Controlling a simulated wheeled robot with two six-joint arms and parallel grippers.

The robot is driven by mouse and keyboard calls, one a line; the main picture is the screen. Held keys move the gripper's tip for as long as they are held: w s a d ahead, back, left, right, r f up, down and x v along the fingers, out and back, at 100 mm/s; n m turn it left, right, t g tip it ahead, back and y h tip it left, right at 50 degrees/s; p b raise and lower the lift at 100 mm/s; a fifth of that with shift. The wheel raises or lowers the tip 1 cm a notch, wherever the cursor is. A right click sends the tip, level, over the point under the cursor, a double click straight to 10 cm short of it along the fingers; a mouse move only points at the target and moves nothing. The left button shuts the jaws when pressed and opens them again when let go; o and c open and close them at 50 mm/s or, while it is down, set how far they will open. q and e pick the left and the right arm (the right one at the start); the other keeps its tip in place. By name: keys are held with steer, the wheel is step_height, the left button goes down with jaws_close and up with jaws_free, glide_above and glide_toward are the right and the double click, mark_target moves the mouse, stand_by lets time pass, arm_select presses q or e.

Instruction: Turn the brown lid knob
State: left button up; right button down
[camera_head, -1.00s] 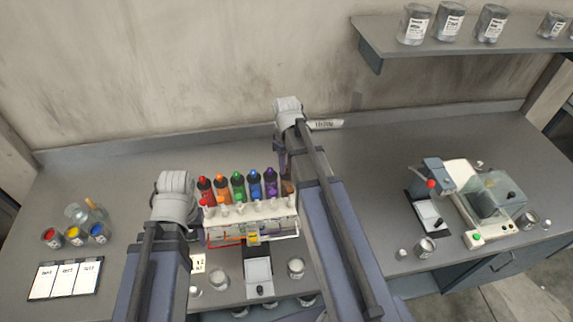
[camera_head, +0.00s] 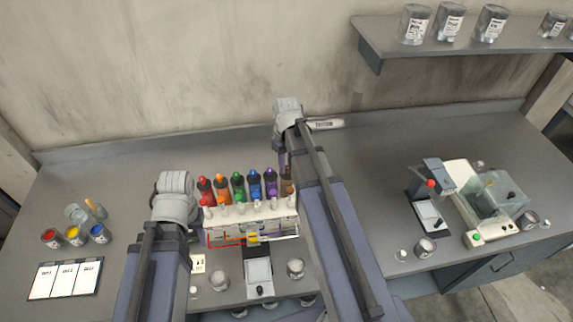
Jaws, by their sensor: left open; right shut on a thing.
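The brown-topped bottle (camera_head: 288,187) stands at the right end of a row of coloured bottles, behind the white dispenser rack (camera_head: 290,228). My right arm partly covers it. My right gripper (camera_head: 284,168) points down over the brown bottle and is shut on its brown lid knob; the exact contact is small and partly hidden. My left gripper (camera_head: 194,236) is open beside the left end of the rack, mostly hidden by its own wrist and arm. Red, orange, green, blue (camera_head: 255,184) and purple bottles stand upright between the two arms.
Small paint pots (camera_head: 73,235) and a sample card (camera_head: 64,279) lie at the left. A scale (camera_head: 258,275) stands before the rack. A milling machine (camera_head: 490,205) and another scale (camera_head: 430,214) are at right. A shelf (camera_head: 385,38) overhangs the back right.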

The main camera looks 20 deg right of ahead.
mark_target(287, 167)
steer(key=m, duration=0.4)
steer(key=shift+m, duration=2)
steer(key=c, duration=0.7)
jaws_free()
steer(key=shift+r, duration=0.1)
step_height(287, 167, up, 8)
steer(key=p, duration=0.8)
steer(key=shift+f, duration=0.2)
